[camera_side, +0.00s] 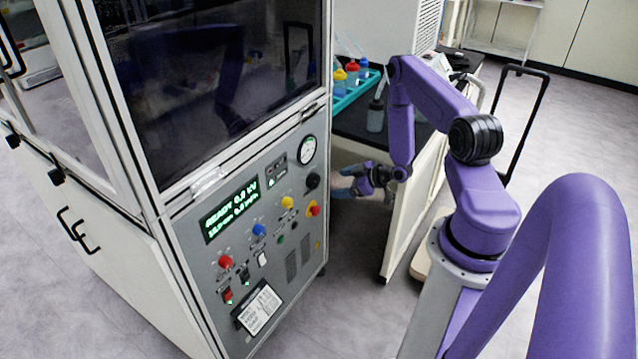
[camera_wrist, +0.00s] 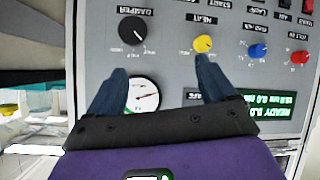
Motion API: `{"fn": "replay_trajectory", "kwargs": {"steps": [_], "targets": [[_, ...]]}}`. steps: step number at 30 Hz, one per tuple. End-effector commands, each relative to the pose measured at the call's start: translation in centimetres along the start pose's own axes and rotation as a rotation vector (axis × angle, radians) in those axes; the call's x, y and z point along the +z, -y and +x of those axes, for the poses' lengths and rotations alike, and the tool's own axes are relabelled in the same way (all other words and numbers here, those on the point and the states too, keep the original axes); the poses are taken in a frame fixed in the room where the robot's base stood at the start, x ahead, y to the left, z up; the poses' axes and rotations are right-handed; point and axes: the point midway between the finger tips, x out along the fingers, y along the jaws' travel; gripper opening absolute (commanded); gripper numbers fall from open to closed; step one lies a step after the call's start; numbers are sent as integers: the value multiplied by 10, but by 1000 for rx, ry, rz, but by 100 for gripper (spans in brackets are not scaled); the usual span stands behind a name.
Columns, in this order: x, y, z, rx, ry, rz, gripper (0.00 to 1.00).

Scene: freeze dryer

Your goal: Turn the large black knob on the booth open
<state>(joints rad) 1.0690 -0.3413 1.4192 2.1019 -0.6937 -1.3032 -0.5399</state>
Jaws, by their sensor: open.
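The large black knob (camera_side: 313,181) is on the upper right of the grey booth panel (camera_side: 200,275), just below the round gauge (camera_side: 307,149). In the wrist view, which is upside down, the knob (camera_wrist: 132,30) is at the upper left with a white pointer line, unobstructed. My gripper (camera_side: 338,183) is just to the right of the knob in the side view, facing the panel. In the wrist view its two dark blue fingers (camera_wrist: 162,75) are spread wide with nothing between them. The knob lies beyond the left fingertip, and the fingers do not hold it.
A yellow knob (camera_wrist: 203,43), a blue knob (camera_wrist: 258,50) and a red knob (camera_wrist: 299,57) share the panel. A red and yellow button (camera_side: 313,208) sits below the black knob. A bench with a teal tray (camera_side: 355,88) of bottles stands behind my arm.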

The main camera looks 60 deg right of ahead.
Motion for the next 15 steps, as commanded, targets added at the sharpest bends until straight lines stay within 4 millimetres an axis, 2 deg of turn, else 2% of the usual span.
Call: {"fn": "replay_trajectory", "kwargs": {"steps": [1,6,11,15], "targets": [[15,-3,-8,40,-23,38,84],[36,-11,-26,141,-99,102,84],[40,-14,-30,177,-125,118,84],[39,-16,-18,176,-128,114,84]]}}
